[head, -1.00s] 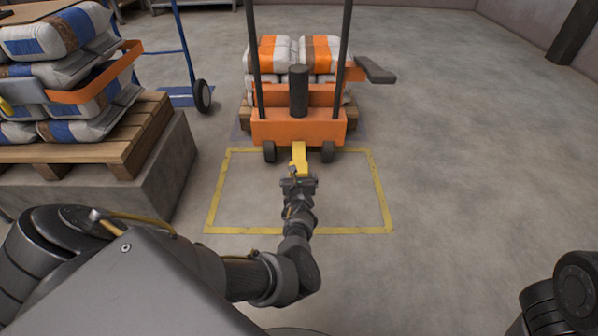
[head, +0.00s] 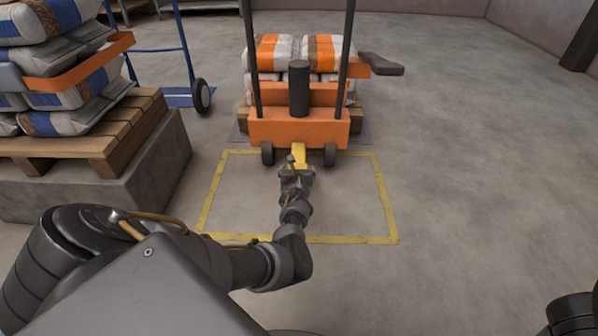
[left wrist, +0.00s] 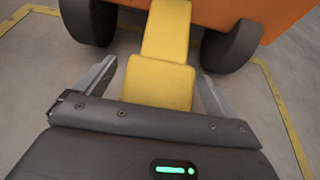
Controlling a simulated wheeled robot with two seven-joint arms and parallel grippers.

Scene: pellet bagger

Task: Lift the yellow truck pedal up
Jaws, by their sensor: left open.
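The yellow truck pedal (head: 299,151) sticks out from the low front of the orange truck (head: 298,128), between its two small dark wheels. In the left wrist view the pedal (left wrist: 158,84) has a bend across it, and its near end lies between my finger pads. My left gripper (head: 296,166) is at the near end of the pedal and covers part of it in the head view. Its fingers are open, one on each side of the pedal, with visible gaps. My right gripper is out of view; only a bit of that arm shows at bottom right.
A yellow floor outline (head: 390,205) surrounds the spot before the truck. Orange and white bags (head: 272,55) are stacked behind the truck's mast. A pallet of bags (head: 85,130) on a grey block stands left. The floor at right is clear.

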